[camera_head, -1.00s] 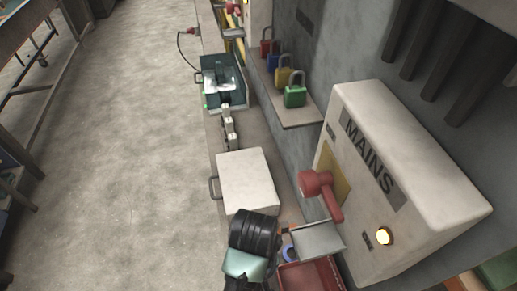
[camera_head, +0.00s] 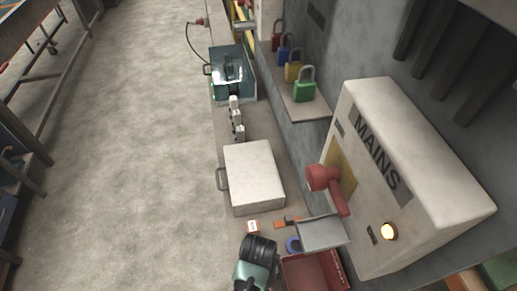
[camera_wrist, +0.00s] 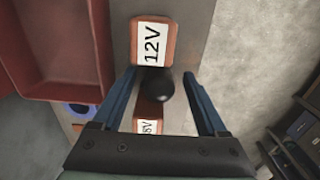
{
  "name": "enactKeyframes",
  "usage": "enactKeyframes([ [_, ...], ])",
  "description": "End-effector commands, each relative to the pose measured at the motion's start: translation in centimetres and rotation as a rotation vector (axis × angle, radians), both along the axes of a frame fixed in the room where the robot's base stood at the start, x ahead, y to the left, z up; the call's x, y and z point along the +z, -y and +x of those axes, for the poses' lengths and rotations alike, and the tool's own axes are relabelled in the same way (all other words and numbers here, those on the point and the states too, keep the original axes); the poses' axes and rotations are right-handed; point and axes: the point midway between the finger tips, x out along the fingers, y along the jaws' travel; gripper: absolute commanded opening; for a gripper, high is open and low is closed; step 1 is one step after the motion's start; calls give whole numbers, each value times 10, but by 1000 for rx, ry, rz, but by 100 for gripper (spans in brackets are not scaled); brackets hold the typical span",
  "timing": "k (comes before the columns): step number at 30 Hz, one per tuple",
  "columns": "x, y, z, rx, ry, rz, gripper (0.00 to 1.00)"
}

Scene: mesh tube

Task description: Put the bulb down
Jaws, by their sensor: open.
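In the wrist view my gripper (camera_wrist: 159,76) is open, with its two blue fingers spread on either side of a small dark round thing (camera_wrist: 160,89). This may be the bulb seen from above, but I cannot tell for sure. A gap shows between it and each finger. It sits in line between an orange block with a white 12V label (camera_wrist: 151,43) and a second labelled block (camera_wrist: 148,120), partly hidden by my gripper. In the head view my wrist is at the bottom; it hides the fingertips and the bulb.
A red tray (camera_wrist: 60,88) lies left in the wrist view, with a blue ring (camera_head: 293,244) nearby. A white box (camera_head: 254,176) stands farther along the bench. The MAINS box (camera_head: 400,175) with its red lever (camera_head: 326,182) and lit lamp (camera_head: 389,231) is at right.

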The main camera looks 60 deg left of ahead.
Motion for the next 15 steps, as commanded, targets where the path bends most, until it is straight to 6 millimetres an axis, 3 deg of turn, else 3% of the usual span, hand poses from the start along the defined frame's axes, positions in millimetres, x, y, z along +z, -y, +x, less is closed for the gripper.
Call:
enactKeyframes([
  [7,-2,0,1,-1,2,1,76],
  [15,-1,0,1,-1,1,1,27],
])
